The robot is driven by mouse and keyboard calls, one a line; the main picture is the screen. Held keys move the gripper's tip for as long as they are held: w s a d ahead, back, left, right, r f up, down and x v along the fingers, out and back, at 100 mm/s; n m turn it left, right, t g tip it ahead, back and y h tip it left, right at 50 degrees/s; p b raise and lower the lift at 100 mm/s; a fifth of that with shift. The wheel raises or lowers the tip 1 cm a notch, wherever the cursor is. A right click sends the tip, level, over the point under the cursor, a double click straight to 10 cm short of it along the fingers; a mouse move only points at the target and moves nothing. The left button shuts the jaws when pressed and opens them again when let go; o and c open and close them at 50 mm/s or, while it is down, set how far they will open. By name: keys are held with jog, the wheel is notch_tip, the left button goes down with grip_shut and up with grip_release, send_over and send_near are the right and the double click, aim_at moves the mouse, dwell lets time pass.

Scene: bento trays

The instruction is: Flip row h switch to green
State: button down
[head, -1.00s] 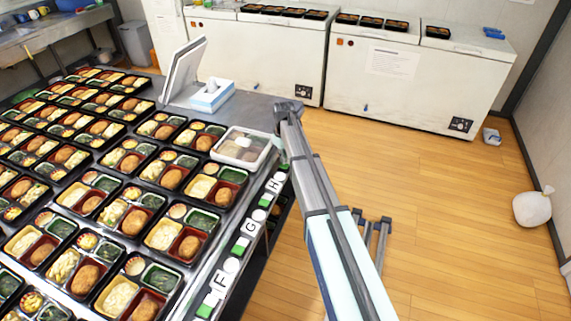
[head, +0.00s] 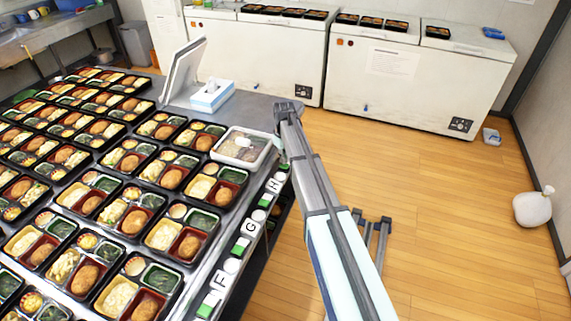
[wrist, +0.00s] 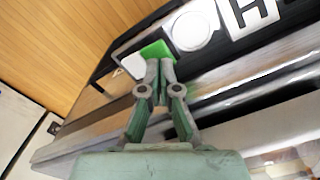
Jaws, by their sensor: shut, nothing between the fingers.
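The row H switch shows in the wrist view as a rocker with a green half (wrist: 157,48) and a white half (wrist: 133,66). Beside it are a round whitish lamp (wrist: 192,31) and the H label (wrist: 252,14), on the dark strip along the table's side. My gripper (wrist: 160,66) is shut and empty; its fingertips overlap the lower edge of the green half in the picture. I cannot tell whether they touch it. In the head view, the H label (head: 273,185) is visible at the table edge; my arm partly hides the area by the switch.
Black bento trays (head: 128,215) cover the metal table. A clear-lidded container (head: 242,148) stands close beside my gripper. Switches and lamps for G (head: 249,230) and F (head: 219,281) line the same edge. The wooden floor (head: 450,210) to the right is mostly open.

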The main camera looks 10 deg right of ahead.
aim_at(284, 166)
jog(key=shift+f+b, duration=0.5)
jog(key=shift+f, duration=0.75)
dwell(0.7)
jog(key=shift+r+p, duration=1.7)
jog(key=shift+r, duration=1.85)
jog(key=s+f+m, duration=0.2)
jog(key=s+f, duration=0.2)
jog(key=s, duration=0.8)
jog(key=s+f+m, duration=0.2)
jog(key=s+f, duration=0.2)
jog(key=s, duration=0.7)
jog(key=s+f+m, duration=0.1)
jog(key=s+f, duration=0.4)
jog(key=s, duration=0.7)
jog(key=s+f+g+b, duration=0.1)
jog(key=s+f+g, duration=0.2)
jog(key=s+f, duration=0.7)
jog(key=s+f+g+b, duration=0.1)
jog(key=s+f+g, duration=0.2)
jog(key=s+f, duration=0.7)
jog(key=s, duration=0.8)
jog(key=shift+s+m+g, duration=0.25)
jog(key=shift+m+g, duration=0.05)
jog(key=shift+g, duration=0.1)
